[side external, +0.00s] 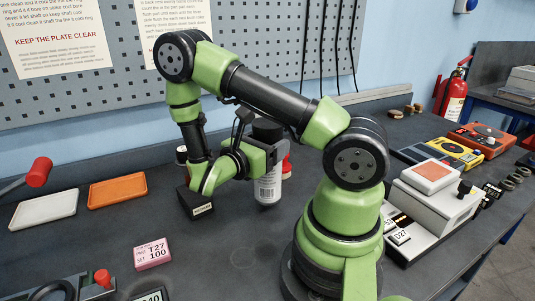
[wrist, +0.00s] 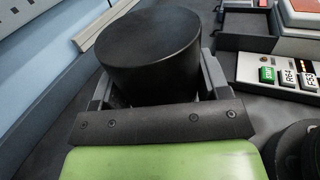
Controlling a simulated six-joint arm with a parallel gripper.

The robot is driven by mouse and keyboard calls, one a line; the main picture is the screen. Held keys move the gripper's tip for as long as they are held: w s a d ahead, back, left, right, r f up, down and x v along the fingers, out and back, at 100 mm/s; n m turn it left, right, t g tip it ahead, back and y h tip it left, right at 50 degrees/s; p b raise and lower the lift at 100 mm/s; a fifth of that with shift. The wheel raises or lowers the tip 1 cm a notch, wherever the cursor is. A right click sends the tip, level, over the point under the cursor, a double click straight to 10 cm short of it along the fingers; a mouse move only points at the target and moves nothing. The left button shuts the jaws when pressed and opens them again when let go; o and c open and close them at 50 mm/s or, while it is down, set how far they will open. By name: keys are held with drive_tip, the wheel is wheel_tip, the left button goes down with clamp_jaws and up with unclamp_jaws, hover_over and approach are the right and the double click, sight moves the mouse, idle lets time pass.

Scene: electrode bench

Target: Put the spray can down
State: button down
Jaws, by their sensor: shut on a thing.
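The spray can (side external: 268,188) has a white body with a barcode label and a black top. My gripper (side external: 272,157) is shut on it, with the jaws around its upper part. The can is upright, and its base is close to the dark bench top; I cannot tell whether it touches. In the wrist view the black cap (wrist: 150,48) fills the space between the jaws of my gripper (wrist: 157,82) and hides the can's body and base.
A black labelled block (side external: 196,206) stands left of the can, and a red-topped item (side external: 287,166) is partly hidden behind it. An orange tray (side external: 118,190), a white tray (side external: 44,210) and a pink tag (side external: 152,254) lie left. The bench in front of the can is clear.

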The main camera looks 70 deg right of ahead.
sight(268, 188)
drive_tip(key=shift+f, duration=1.25)
drive_tip(key=shift+c, duration=0.5)
unclamp_jaws()
